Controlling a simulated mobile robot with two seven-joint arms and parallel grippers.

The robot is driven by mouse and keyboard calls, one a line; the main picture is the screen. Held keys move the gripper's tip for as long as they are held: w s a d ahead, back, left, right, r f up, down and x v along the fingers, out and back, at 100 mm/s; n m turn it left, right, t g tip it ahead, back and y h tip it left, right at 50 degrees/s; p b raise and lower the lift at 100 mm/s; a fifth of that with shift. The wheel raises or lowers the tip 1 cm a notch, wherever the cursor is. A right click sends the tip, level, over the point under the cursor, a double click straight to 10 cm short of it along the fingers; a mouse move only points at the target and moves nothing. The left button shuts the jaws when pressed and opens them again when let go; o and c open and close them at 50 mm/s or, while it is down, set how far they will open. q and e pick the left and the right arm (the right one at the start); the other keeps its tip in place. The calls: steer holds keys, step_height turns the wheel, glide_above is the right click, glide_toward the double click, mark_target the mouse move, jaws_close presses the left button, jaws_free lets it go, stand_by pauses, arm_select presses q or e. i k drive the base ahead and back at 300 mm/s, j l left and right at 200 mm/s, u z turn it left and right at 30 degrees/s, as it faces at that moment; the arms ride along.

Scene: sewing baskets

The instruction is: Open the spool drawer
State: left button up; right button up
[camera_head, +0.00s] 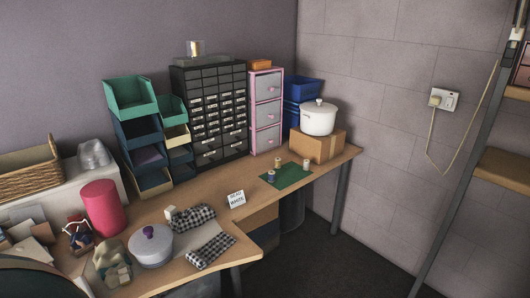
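A pink-framed cabinet (252,117) with three grey drawer fronts stands on the workbench near the wall corner. Its top drawer (269,87), middle drawer (268,115) and bottom drawer (267,139) each look shut. A black cabinet (209,72) with many small labelled drawers stands to its left, and its drawers also look shut. I cannot tell from the picture which drawer is the spool drawer. Three small thread spools (306,165) stand on a green mat (293,179) in front of the pink cabinet. Neither of my grippers is in view.
A white pot (318,119) sits on a cardboard box (317,146) right of the pink cabinet. A small sign (236,199), checkered cloths (211,252), a lidded pot (151,246) and a pink cylinder (104,207) occupy the bench (250,222). Dark floor (340,268) is open at right.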

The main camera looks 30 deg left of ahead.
mark_target(203, 159)
steer(key=i+l, duration=0.1)
steer(key=i, duration=1.5)
steer(key=i+j+u, duration=0.1)
steer(key=i+u, duration=0.2)
steer(key=u, duration=0.2)
steer(key=i+u, duration=0.45)
steer(key=i+l+u, duration=0.2)
steer(key=u, duration=0.3)
steer(key=i+l+u, duration=0.1)
steer(key=i+u, duration=0.25)
steer(key=i, duration=0.1)
